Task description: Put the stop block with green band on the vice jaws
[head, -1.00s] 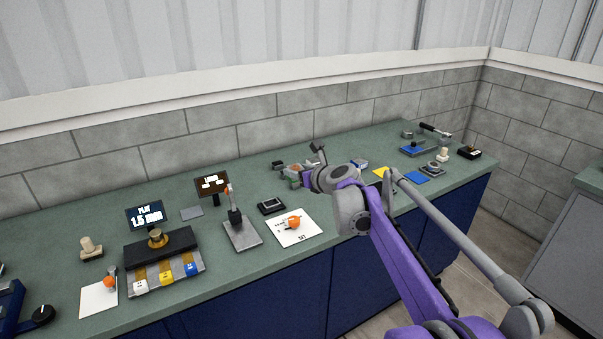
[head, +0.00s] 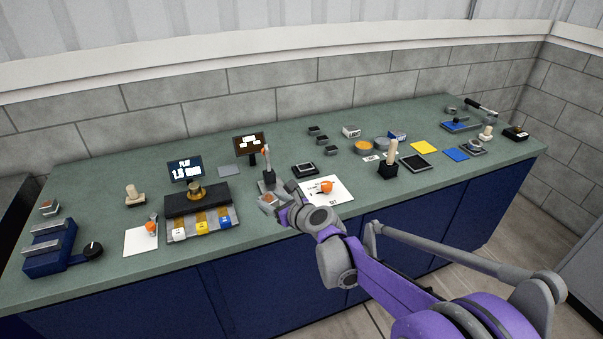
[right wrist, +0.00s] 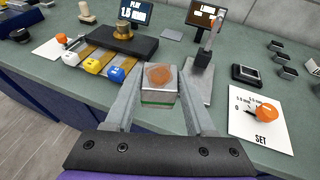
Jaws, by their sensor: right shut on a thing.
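The stop block with the green band (right wrist: 158,92) is between the fingers of my right gripper (right wrist: 160,103). It is grey, with a round orange-brown patch on top and the green band low on its front. My right gripper (head: 280,205) is shut on it above the bench's front part, in front of the upright tool stand. The blue vice with pale jaws (head: 48,252) stands at the far left of the bench, well apart from the held block. A similar grey block (head: 48,208) lies behind the vice. My left gripper is not in view.
Between the held block and the vice are the black-topped rack with coloured tags (head: 198,203), a white card with an orange-knobbed item (head: 141,241) and a wooden-handled stamp (head: 133,195). The SET sheet (head: 340,193) lies right of my gripper. Small dark bins (head: 318,141) stand behind.

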